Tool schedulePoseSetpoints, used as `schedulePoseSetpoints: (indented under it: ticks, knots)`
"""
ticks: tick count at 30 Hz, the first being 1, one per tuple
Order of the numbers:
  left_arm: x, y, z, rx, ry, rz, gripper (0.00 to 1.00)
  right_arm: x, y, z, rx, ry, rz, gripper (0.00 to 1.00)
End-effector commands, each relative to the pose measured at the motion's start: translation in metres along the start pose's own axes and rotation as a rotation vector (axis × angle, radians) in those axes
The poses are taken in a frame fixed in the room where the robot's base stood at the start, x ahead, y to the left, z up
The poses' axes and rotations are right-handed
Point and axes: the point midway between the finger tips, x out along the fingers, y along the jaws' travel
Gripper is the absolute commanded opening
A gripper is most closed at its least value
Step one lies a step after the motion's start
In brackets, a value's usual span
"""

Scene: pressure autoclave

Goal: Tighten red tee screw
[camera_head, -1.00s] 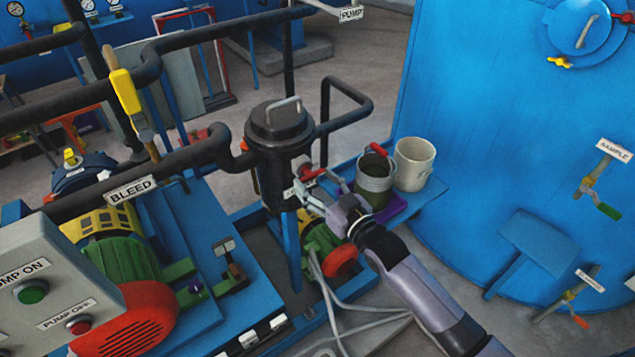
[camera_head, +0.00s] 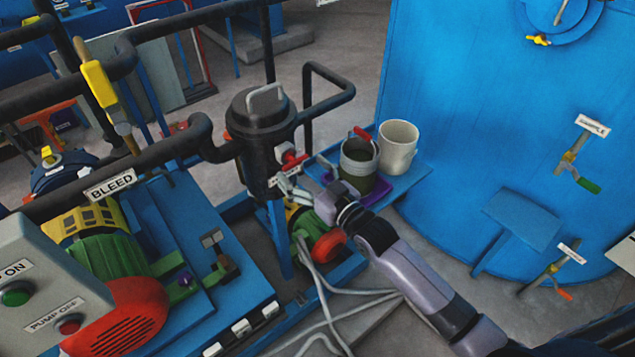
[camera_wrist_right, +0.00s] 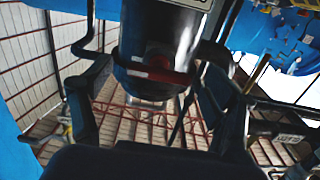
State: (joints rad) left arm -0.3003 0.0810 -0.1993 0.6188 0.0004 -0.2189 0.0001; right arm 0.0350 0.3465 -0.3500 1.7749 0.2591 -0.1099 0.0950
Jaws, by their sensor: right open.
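The red tee screw (camera_head: 293,162) sticks out from the side of the black lidded canister (camera_head: 258,125) in the head view. My right gripper (camera_head: 287,186) is open and empty just below it, close to the canister's side. In the right wrist view, the red bar of the screw (camera_wrist_right: 155,73) crosses in front of the dark canister (camera_wrist_right: 160,45), between my two spread fingers. I cannot tell whether either finger touches it. My left gripper is not in view.
A black pipe (camera_head: 333,107) loops off the canister. Pale hoses (camera_head: 320,290) lie below. A large blue tank (camera_head: 470,120) stands at right.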

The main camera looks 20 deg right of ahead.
Motion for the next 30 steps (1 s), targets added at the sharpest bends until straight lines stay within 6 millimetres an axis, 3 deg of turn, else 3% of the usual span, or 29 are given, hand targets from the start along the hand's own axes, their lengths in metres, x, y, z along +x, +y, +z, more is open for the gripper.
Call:
schedulePoseSetpoints:
  ticks: [9,15,21,30]
  knots:
    - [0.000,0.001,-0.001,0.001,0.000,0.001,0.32,-0.066,-0.001,0.001,-0.001,-0.003,-0.001,0.80]
    - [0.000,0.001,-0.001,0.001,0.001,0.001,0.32,-0.098,-0.001,0.001,0.000,-0.003,-0.001,0.80]
    - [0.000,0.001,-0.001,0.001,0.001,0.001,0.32,-0.111,0.000,0.000,0.000,-0.001,0.000,0.80]
    - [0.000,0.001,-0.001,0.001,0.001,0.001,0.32,-0.112,0.000,0.000,0.000,0.000,-0.001,0.80]
